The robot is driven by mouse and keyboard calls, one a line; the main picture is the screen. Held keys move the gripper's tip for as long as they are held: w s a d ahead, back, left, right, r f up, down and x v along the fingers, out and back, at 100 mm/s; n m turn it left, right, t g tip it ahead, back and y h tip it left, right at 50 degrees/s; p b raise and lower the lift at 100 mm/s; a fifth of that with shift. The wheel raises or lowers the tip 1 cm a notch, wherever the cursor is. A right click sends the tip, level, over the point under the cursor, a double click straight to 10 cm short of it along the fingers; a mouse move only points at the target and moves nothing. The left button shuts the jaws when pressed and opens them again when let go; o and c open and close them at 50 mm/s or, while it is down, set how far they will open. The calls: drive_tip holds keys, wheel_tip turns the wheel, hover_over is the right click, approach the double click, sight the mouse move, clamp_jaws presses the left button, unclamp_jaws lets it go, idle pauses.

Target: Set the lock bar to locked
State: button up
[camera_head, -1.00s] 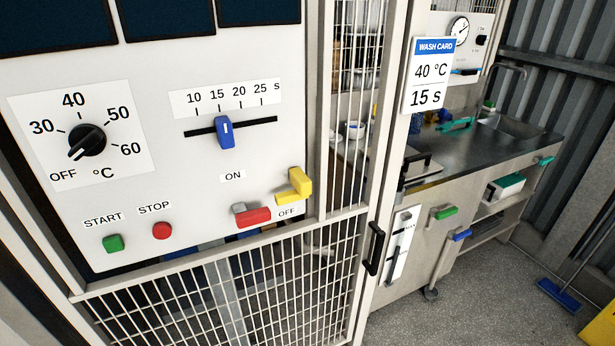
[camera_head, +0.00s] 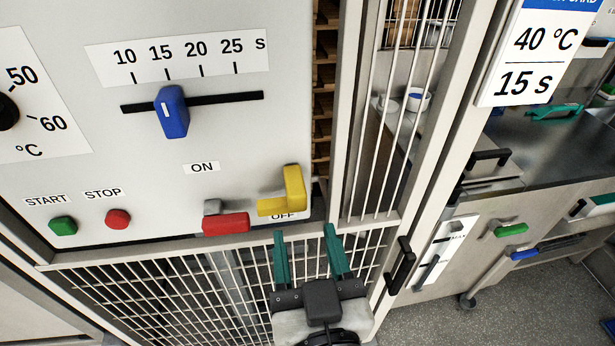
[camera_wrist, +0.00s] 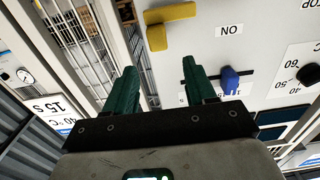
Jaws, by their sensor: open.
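A yellow L-shaped bar (camera_head: 292,190) sits at the lower right of the white panel, beside the OFF label; I take it for the lock bar, though no "locked" marking shows. It also shows at the top of the wrist view (camera_wrist: 172,15). A red handle (camera_head: 226,222) on a grey mount sits just left of it, below the ON label. My gripper (camera_head: 305,236) has green fingers, open and empty, just below and right of the yellow bar in the head view. In the wrist view my gripper (camera_wrist: 160,72) points toward the panel, with the yellow bar beyond the fingertips, apart from them.
The panel also carries a blue slider (camera_head: 172,112) near 15 s, a green START button (camera_head: 63,225) and a red STOP button (camera_head: 117,219). A wire-mesh guard (camera_head: 190,295) lies below. A black door handle (camera_head: 401,266) and a wash card (camera_head: 540,50) are to the right.

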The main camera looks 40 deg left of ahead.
sight(298, 199)
drive_tip(key=p+x, duration=0.2)
drive_tip(key=x, duration=0.8)
drive_tip(key=shift+w, duration=0.15)
drive_tip(key=shift+d, duration=0.1)
clamp_jaws()
